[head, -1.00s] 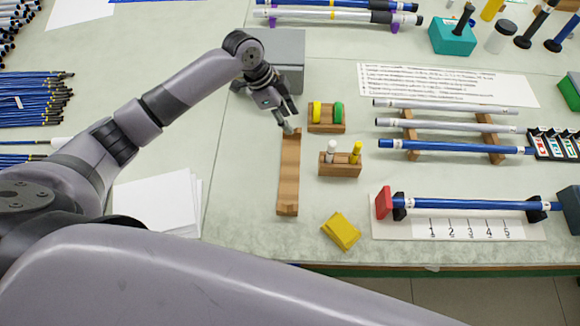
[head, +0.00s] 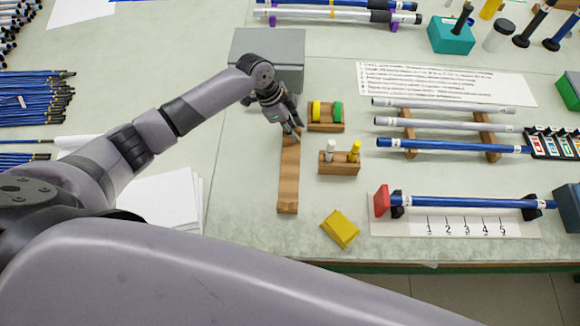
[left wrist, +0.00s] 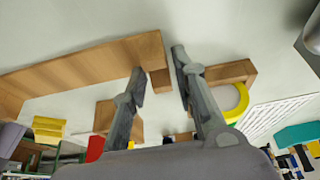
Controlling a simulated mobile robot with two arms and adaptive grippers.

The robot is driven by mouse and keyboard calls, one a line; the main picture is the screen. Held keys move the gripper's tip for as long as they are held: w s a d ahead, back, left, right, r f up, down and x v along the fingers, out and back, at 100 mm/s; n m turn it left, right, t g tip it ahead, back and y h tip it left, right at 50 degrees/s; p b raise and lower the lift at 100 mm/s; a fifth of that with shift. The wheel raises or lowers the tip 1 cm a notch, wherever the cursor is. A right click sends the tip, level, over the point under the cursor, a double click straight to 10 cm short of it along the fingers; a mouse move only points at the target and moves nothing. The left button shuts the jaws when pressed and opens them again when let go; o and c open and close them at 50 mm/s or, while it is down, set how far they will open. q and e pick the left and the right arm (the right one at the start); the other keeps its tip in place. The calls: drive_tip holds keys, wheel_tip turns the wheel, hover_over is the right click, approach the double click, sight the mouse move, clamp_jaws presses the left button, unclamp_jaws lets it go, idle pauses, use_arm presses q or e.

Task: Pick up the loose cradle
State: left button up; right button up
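The loose cradle is a long brown wooden bar (head: 288,180) lying on the bench, with its length running from near to far. My left gripper (head: 293,133) is at its far end, pointing down. In the left wrist view the cradle (left wrist: 80,72) enters from the left, and its end, with a short downward block, shows between the two fingers of my left gripper (left wrist: 158,66). The fingers are apart, with a visible gap around the wood. I cannot tell whether either finger touches it. My right gripper is not in view.
Two small wooden holders stand close to the right: one with yellow and green pieces (head: 326,127), one with white and yellow pegs (head: 339,169). A yellow block (head: 340,229) lies near the front. A grey box (head: 268,50) stands behind.

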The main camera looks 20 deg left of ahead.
use_arm(q)
clamp_jaws()
drive_tip(key=shift+r, duration=0.1)
idle(0.3)
